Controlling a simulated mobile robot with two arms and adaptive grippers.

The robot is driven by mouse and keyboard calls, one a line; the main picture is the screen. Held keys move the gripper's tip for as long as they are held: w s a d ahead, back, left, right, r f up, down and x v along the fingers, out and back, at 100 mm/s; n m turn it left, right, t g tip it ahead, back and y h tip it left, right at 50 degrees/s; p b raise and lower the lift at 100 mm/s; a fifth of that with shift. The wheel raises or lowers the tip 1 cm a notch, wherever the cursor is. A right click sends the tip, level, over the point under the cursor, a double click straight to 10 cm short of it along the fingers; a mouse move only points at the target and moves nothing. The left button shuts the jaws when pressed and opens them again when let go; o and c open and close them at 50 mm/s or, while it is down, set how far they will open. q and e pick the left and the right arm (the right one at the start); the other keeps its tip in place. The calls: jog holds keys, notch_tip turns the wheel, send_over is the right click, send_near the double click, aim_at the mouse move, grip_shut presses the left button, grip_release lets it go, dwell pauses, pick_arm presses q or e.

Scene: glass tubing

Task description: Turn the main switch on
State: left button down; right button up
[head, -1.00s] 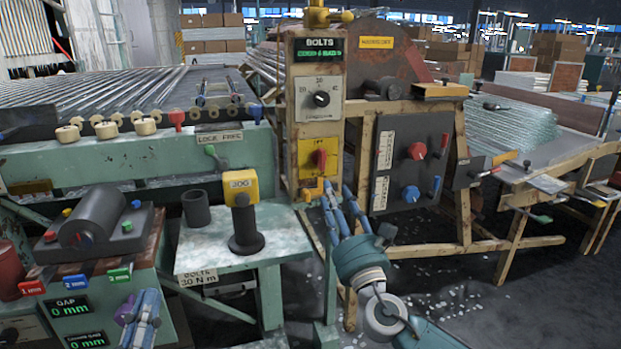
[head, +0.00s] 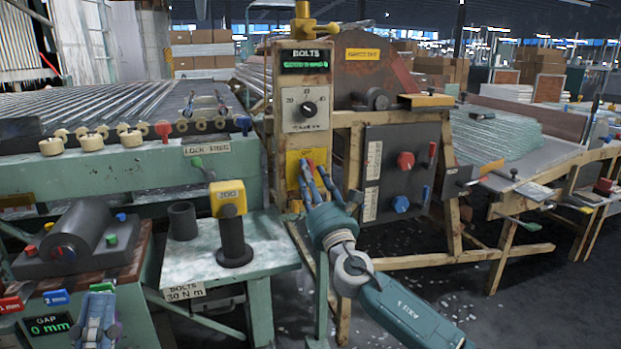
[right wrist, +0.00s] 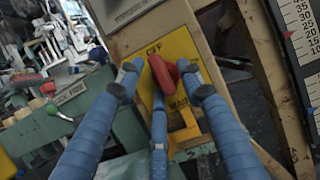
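The main switch has a red handle (right wrist: 163,76) on a yellow plate (head: 294,160), low on the post panel. In the right wrist view the plate reads OFF above the handle and MAIN below it. My right gripper (head: 307,172) is up at the plate, its blue fingers covering most of the handle in the head view. In the right wrist view its fingers (right wrist: 159,82) stand around the handle, with a small gap visible at the left finger, so it looks open. My left gripper (head: 98,312) is low at the left; its finger spacing is unclear.
A dial panel (head: 305,108) and BOLTS display sit above the switch. An orange hook-like part (right wrist: 184,130) is just below the handle. Left stands a green table with a yellow JOG box (head: 228,197); right is a dark panel with red and blue knobs (head: 402,168).

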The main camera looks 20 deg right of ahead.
grip_shut()
jog(key=shift+r, duration=0.1)
